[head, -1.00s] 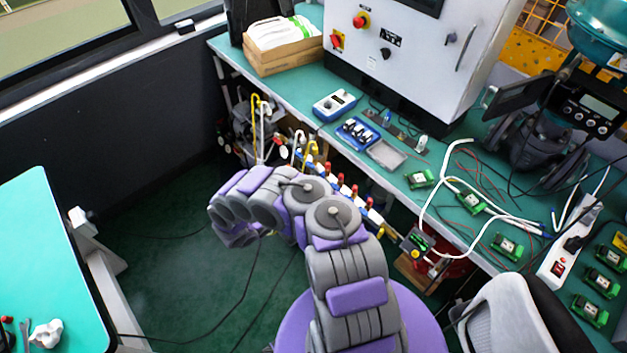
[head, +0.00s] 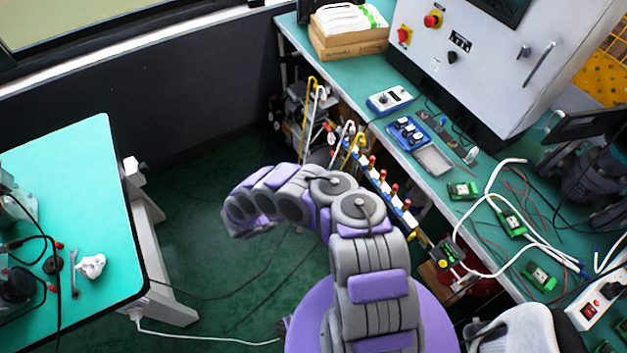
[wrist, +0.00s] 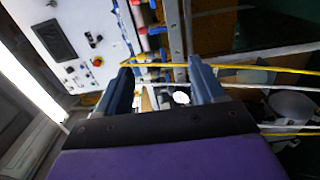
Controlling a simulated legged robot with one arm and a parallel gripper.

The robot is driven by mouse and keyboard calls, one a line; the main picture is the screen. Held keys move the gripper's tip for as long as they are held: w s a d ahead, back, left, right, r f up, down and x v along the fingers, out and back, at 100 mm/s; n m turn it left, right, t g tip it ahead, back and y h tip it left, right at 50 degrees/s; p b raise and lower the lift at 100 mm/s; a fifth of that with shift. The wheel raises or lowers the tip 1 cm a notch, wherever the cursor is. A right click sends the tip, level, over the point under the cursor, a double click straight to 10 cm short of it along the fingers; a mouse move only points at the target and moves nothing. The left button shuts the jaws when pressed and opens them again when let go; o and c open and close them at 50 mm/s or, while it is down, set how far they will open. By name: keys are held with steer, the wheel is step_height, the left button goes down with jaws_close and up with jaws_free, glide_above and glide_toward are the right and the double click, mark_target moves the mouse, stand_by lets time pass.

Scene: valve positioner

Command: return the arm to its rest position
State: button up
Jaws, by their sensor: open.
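My gripper shows in the wrist view (wrist: 160,88), with its two dark blue-grey fingers apart and nothing between them. In the head view my purple and grey arm rises from my round purple base and bends to the left over the green floor. Its end points down and away at the left, and the fingers are hidden there. In the wrist view, yellow and white rods (wrist: 255,68) lie beyond the fingers. I cannot tell how far off they are.
A green bench (head: 425,195) with a white control cabinet (head: 510,60) runs along the right. A turquoise table (head: 100,200) stands at the left. Yellow and white hooked rods (head: 310,105) stand by the bench's far end. Green floor (head: 200,250) lies open between, crossed by cables.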

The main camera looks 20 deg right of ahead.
steer(key=w+d+r+m+g, duration=0.1)
steer(key=d+r+g, duration=0.2)
steer(key=d+r, duration=0.5)
steer(key=s+d+r+m+g+y, duration=0.2)
steer(key=s+r+g, duration=0.25)
steer(key=r, duration=0.85)
steer(key=s+d+r+m+g+y, duration=0.25)
steer(key=s+r, duration=0.35)
steer(key=r, duration=0.6)
steer(key=s+a+r+t+y, duration=0.1)
steer(key=s+a+r+y, duration=0.55)
steer(key=s, duration=0.45)
steer(key=s+a+n+t+y, duration=0.2)
steer(key=s+a, duration=0.3)
steer(key=a, duration=0.3)
steer(key=s+a+r+n+t+y, duration=0.1)
steer(key=s+a+t+y, duration=0.3)
steer(key=a, duration=0.5)
steer(key=shift+s+n+y, duration=0.5)
steer(key=shift+s+n, duration=0.35)
steer(key=shift+s, duration=0.3)
steer(key=shift+c, duration=0.4)
jaws_close()
